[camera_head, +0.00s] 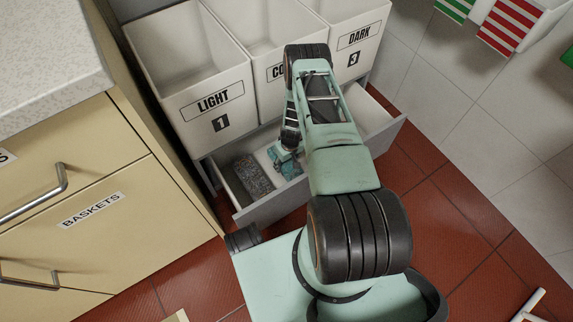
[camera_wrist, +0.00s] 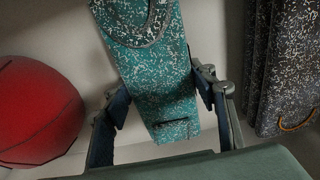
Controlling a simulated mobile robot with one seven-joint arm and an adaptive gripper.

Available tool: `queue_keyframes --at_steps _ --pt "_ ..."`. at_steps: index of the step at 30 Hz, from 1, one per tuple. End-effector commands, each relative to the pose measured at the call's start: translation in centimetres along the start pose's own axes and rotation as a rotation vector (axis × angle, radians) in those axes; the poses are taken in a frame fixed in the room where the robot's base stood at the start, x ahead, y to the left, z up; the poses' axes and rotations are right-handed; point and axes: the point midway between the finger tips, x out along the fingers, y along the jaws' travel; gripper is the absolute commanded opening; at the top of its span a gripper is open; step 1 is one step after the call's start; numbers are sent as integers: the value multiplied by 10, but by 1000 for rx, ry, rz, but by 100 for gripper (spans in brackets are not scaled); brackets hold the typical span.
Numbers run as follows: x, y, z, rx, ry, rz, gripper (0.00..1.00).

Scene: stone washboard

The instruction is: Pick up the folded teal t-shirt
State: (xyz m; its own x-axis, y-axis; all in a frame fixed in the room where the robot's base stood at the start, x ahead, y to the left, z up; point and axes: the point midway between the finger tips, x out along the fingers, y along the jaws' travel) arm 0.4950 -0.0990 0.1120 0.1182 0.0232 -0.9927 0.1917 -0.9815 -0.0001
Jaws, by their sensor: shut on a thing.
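The folded teal t-shirt (camera_wrist: 150,62) has white speckles and lies between the two fingers in the wrist view. My gripper (camera_wrist: 160,97) is shut on it, one finger at each side. In the head view my gripper (camera_head: 287,157) is down in the open drawer, and the teal t-shirt (camera_head: 286,168) shows only in small part beneath it. My arm hides much of the drawer's right side. The near end of the t-shirt shows in the wrist view, and its far end runs out of the frame.
The open drawer (camera_head: 258,213) sits under bins labelled LIGHT (camera_head: 196,85) and DARK (camera_head: 357,25). A dark speckled folded garment (camera_wrist: 285,65) lies right of the t-shirt, and a red rounded thing (camera_wrist: 38,112) lies left. A cabinet (camera_head: 92,175) stands left of the drawer.

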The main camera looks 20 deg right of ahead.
Motion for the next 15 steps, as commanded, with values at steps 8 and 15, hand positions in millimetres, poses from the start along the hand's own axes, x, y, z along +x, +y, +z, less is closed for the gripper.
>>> queue_keyframes --at_steps 8,15 --pt "0 0 0 0 1 1 24" --pt "-27 1 -5 0 2 1 24"
